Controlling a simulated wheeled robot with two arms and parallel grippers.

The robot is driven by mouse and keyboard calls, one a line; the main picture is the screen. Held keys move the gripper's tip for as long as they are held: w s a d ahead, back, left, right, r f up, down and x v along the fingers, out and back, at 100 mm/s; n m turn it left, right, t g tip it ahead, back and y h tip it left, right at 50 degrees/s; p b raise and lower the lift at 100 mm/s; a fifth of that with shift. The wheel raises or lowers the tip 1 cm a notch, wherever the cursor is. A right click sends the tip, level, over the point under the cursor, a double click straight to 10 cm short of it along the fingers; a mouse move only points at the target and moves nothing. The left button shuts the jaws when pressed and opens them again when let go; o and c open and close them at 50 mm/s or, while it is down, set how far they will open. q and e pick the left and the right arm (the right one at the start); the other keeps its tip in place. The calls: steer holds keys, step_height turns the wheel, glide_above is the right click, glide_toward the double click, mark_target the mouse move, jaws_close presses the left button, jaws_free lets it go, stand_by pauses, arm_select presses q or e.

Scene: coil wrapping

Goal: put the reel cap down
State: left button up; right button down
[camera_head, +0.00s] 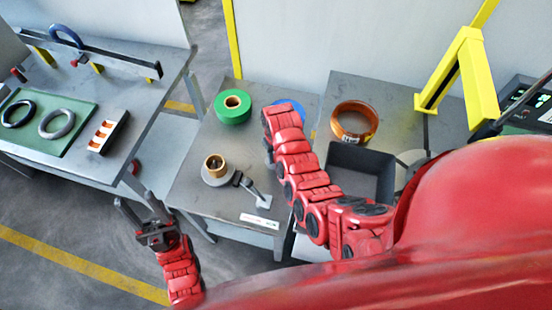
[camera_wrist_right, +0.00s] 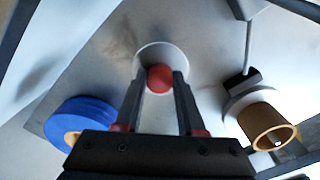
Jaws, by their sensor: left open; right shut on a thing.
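The reel cap (camera_wrist_right: 146,52), a pale grey disc with a red knob (camera_wrist_right: 160,77), shows in the right wrist view. My right gripper (camera_wrist_right: 161,85) is shut on the red knob, with the disc just beyond the fingertips. I cannot tell whether the disc touches the grey table (camera_wrist_right: 105,65). In the head view my right arm hides the cap and the right gripper's fingers. My left gripper (camera_head: 136,208) is open and empty, left of the small table (camera_head: 192,191). The reel holder, with a brown core (camera_head: 214,161) on a grey base, stands on this table; its core also shows at right in the wrist view (camera_wrist_right: 267,125).
A green roll (camera_head: 232,115) and a partly hidden blue roll (camera_head: 295,106) lie on the small table. The blue roll is left in the wrist view (camera_wrist_right: 80,115). A copper coil (camera_head: 354,121), dark bin (camera_head: 360,158) and yellow frame (camera_head: 482,85) are at right. The left bench holds a green mat (camera_head: 75,142).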

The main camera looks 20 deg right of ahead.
step_height(320, 180, down, 2)
steer(key=shift+f+p, duration=0.15)
steer(key=shift+p, duration=0.3)
steer(key=shift+f, duration=0.3)
steer(key=shift+f, duration=0.15)
steer(key=c, duration=0.5)
jaws_free()
